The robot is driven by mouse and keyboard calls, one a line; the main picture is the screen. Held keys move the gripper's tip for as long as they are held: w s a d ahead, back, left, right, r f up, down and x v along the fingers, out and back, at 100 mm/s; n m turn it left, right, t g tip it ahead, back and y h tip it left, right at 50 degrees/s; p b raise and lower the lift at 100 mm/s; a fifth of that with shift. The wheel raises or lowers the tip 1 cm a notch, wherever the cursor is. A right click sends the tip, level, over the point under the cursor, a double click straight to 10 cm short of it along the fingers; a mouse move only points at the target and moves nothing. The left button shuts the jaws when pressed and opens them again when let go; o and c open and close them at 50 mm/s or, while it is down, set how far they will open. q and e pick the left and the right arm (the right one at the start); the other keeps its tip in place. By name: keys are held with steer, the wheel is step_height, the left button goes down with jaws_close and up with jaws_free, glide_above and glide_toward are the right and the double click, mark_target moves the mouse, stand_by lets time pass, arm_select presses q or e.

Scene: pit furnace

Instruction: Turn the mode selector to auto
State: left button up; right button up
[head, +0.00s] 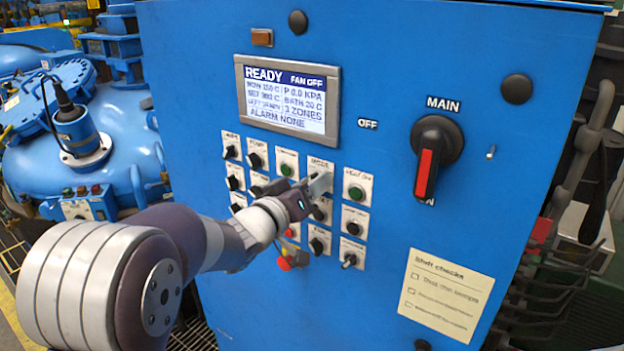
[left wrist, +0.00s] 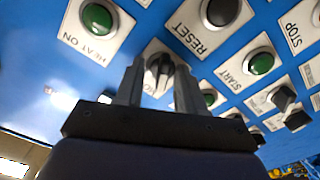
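The mode selector is a black rotary knob on a white plate, under a label that seems to read MODE (head: 320,164) in the head view. There my left gripper (head: 320,186) covers the knob. In the left wrist view a black selector knob (left wrist: 159,72) shows between the two fingertips of my left gripper (left wrist: 159,85). The fingers stand apart, one on each side of the knob; I cannot tell whether they touch it. Its pointer direction and most of its plate lettering are hidden. My right gripper is in neither view.
The blue cabinet carries a screen (head: 287,96) reading READY, a red-handled MAIN switch (head: 427,172) and a checklist note (head: 445,295). Close to my gripper are the green HEAT ON button (left wrist: 97,17), the RESET button (left wrist: 220,11) and the green START button (left wrist: 260,64). A red emergency button (head: 285,263) sits below.

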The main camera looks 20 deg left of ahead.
arm_select(q)
steer(key=shift+s+a, duration=0.1)
steer(key=shift+a, duration=0.2)
jaws_close()
steer(key=shift+s+d+f+m+b, duration=0.1)
steer(key=shift+d+m+b, duration=0.05)
steer(key=shift+m+b, duration=2.45)
steer(key=shift+d+m+b, duration=0.15)
steer(key=shift+m+b, duration=1.75)
steer(key=shift+m, duration=1.4)
